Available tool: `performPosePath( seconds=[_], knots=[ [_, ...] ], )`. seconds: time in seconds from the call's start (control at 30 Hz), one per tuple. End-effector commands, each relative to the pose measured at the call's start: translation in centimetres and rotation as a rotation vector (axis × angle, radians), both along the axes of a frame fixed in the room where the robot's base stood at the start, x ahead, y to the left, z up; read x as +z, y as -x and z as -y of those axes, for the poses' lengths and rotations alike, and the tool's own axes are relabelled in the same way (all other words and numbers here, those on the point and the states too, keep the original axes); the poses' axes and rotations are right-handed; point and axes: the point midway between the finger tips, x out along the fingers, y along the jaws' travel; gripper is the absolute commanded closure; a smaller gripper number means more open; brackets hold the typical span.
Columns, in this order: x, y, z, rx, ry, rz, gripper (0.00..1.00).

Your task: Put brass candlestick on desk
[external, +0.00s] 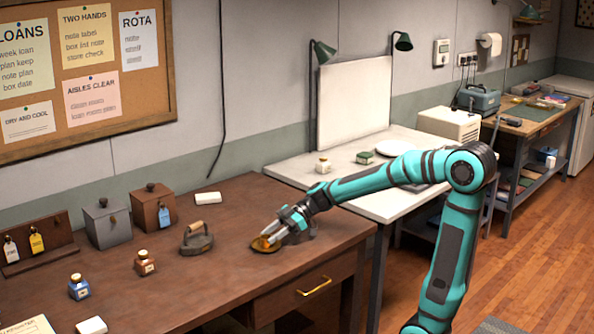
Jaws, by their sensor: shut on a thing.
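The brass candlestick (264,247) is at the right part of the brown wooden desk (225,279). Only its low golden part shows clearly; the rest is hidden by my gripper. My gripper (271,236) reaches in from the right, tilted down, and is shut on the candlestick. The candlestick's base appears to be at the desktop, but I cannot tell whether it touches or hovers just above.
An old flat iron (196,238) stands left of my gripper. Ink bottles (145,262), a brown box (152,207) and a grey box (107,223) are further left. A white eraser-like block (207,198) lies behind. The desk's front middle is clear. A white table (345,178) adjoins.

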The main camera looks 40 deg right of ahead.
Motion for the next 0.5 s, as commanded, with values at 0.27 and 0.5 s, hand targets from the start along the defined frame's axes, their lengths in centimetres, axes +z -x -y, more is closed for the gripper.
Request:
performPosePath(
  seconds=[0.27, 0.5],
  knots=[
    [-0.09, 0.0, 0.0, 0.0, 0.0, 0.0, 0.9],
    [-0.24, 0.0, -0.01, 0.0, 0.0, 0.0, 0.41]
  ],
)
